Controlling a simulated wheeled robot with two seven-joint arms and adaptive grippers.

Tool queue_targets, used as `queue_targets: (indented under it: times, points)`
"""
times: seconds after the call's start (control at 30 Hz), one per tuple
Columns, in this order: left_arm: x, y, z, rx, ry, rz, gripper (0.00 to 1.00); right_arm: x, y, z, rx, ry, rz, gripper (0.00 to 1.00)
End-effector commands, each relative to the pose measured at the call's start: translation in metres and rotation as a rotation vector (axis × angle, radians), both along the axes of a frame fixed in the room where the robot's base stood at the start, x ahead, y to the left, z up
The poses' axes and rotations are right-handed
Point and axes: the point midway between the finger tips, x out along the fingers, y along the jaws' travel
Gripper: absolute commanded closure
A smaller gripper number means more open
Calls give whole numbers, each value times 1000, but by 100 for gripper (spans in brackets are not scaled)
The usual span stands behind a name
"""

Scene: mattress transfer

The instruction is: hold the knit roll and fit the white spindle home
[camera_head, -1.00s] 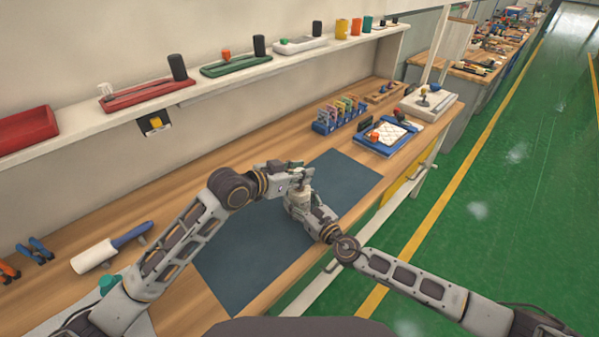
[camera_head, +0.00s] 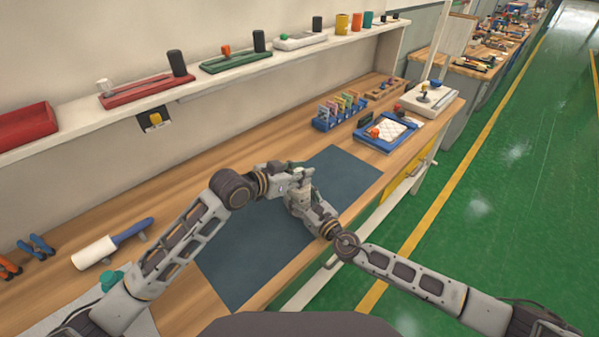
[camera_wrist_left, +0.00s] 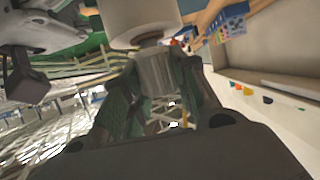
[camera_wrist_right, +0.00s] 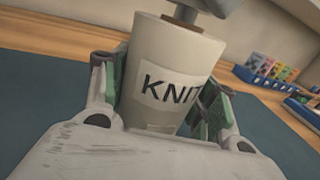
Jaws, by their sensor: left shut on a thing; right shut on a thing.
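My right gripper (camera_wrist_right: 165,95) is shut on a white roll (camera_wrist_right: 165,55) labelled KNIT, held upright but slightly tilted above the dark mat. A brown core shows at the roll's top, directly under a grey part. My left gripper (camera_wrist_left: 158,90) is shut on the whitish, ribbed spindle (camera_wrist_left: 153,75). In the left wrist view the spindle's end meets the roll (camera_wrist_left: 145,15) at a brownish ring; I cannot tell how deep it sits. In the head view the left gripper (camera_head: 290,174) is just above the right gripper (camera_head: 299,195), and both hide most of the roll and spindle.
The dark mat (camera_head: 240,260) lies clear beneath on the wooden bench. A blue rack (camera_head: 340,115) of coloured pieces and a blue tray (camera_head: 385,132) stand at the back right. A white roller with a blue handle (camera_head: 95,252) lies at left. A shelf (camera_head: 210,85) runs behind.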

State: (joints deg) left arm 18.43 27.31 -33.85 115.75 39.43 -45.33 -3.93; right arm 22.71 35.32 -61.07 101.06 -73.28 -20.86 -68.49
Motion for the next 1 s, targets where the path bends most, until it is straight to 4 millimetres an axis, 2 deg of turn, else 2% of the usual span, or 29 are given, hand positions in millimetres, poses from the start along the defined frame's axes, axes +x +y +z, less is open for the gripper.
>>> queue_targets:
  times: [0.57, 0.6, 0.7, 0.77, 1.0]
  points:
    - [0, 0, -8, -1, -1, 0, 99, 0, 0, 0, 0, 0, 0, 62]
    - [0, 0, -8, -1, -1, 0, 66, 0, 0, 0, 0, 0, 0, 62]
    - [0, 0, -8, -1, -1, 0, 54, 0, 0, 0, 0, 0, 0, 62]
    - [0, 0, -8, -1, -1, 0, 46, 0, 0, 0, 0, 0, 0, 62]
    - [0, 0, -9, 0, 0, 0, 46, 0, 0, 0, 0, 0, 0, 62]
